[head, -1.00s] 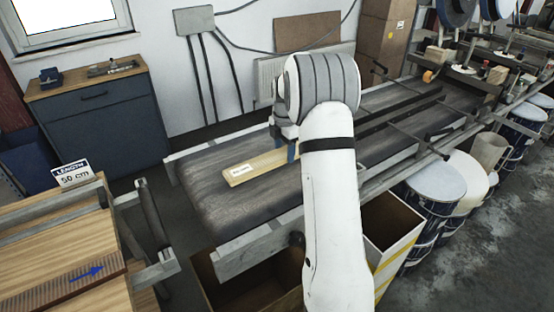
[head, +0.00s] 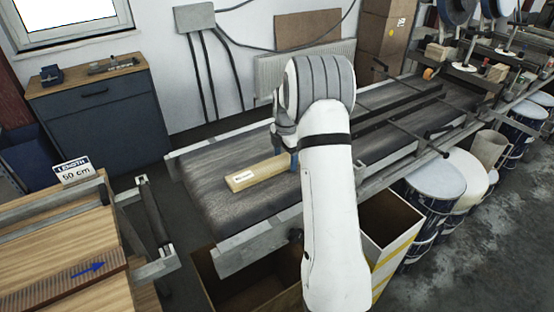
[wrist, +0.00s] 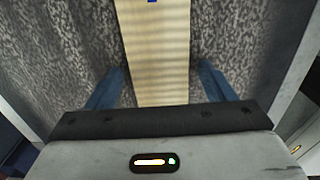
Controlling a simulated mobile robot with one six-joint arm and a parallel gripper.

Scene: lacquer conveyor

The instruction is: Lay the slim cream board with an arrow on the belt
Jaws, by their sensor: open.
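The slim cream board (head: 256,174) lies flat on the dark belt (head: 215,206) near its left end, with a small white label on its visible end. My arm hides its right part in the head view. In the wrist view the board (wrist: 157,60) runs between the fingers, with a blue mark at the top edge that I cannot make out fully. My gripper (wrist: 159,88) is open around the board, with a gap between each blue finger and the board's sides. In the head view my gripper (head: 293,160) is mostly hidden behind my arm.
A wooden table (head: 60,270) with a blue arrow and a sign reading 60 cm (head: 73,170) stands at the left. Dark rails (head: 400,107) run above the belt farther right. Open boxes (head: 388,225) and blue drums (head: 432,190) stand along the belt's front side.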

